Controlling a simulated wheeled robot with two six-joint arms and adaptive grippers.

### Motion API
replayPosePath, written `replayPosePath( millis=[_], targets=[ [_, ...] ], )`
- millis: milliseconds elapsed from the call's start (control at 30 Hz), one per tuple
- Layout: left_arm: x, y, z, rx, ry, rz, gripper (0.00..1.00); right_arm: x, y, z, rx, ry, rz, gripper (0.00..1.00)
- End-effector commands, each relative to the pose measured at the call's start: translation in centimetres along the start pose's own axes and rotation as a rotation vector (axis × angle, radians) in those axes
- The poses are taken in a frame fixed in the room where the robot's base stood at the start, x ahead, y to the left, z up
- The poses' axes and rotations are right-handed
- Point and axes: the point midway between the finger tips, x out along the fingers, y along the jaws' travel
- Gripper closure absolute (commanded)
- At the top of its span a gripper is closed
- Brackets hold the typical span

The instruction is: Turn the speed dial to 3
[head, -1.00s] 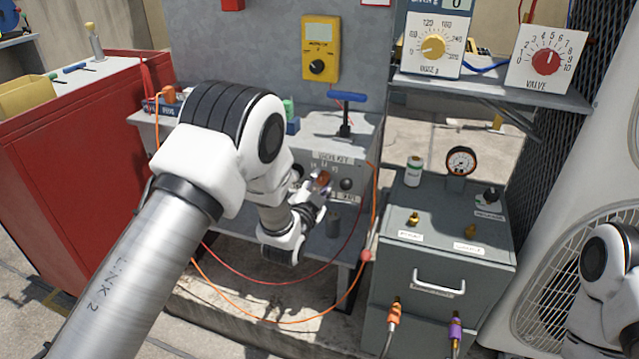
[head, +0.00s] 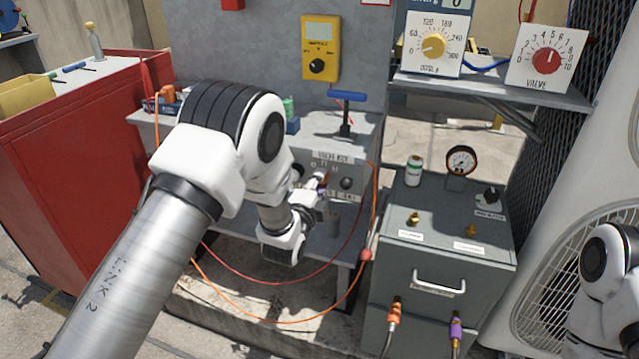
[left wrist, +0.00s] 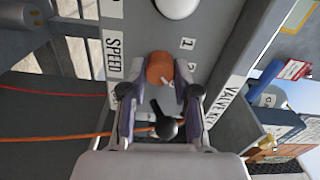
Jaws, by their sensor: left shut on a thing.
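The speed dial (left wrist: 159,67) is an orange-brown knob on a grey panel, beside a SPEED label (left wrist: 113,57). My left gripper (left wrist: 161,84) is shut on it, with one finger on each side. The figures 1 and 2 show on the panel to the right of the knob in the left wrist view; a 3 is not readable. A small pale mark shows on the knob, but which figure it points at I cannot tell. In the head view my left gripper (head: 322,188) is at the front of the grey box (head: 348,150), partly covering the dial. My right gripper is out of view.
A black ball-ended lever (left wrist: 166,127) sits close by the dial, between my fingers in the left wrist view. A blue T-handle (head: 346,97) stands on the box. Orange and red cables hang in front. A grey cabinet (head: 440,270) stands to the right.

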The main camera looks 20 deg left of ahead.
Motion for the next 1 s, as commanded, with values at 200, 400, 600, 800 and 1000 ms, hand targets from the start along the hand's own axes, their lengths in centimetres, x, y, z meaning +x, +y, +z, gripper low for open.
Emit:
replayPosePath(
  millis=[200, 400, 600, 800, 1000],
  targets=[
    [0.01, -0.01, -0.05, 0.025, 0.001, 0.0, 1.0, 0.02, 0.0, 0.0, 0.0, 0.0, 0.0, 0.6],
    [0.01, 0.0, -0.05, 0.026, 0.002, 0.0, 1.0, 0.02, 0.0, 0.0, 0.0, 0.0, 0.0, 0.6],
    [0.0, 0.01, -0.05, 0.026, 0.001, 0.0, 0.45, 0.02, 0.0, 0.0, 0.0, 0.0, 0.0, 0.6],
    [0.0, 0.02, -0.03, 0.025, 0.001, 0.0, 0.45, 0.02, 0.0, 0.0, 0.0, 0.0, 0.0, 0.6],
    [-0.88, 0.07, -0.02, 0.025, 0.0, 0.002, 0.45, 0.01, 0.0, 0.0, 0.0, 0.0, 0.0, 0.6]
  ],
)
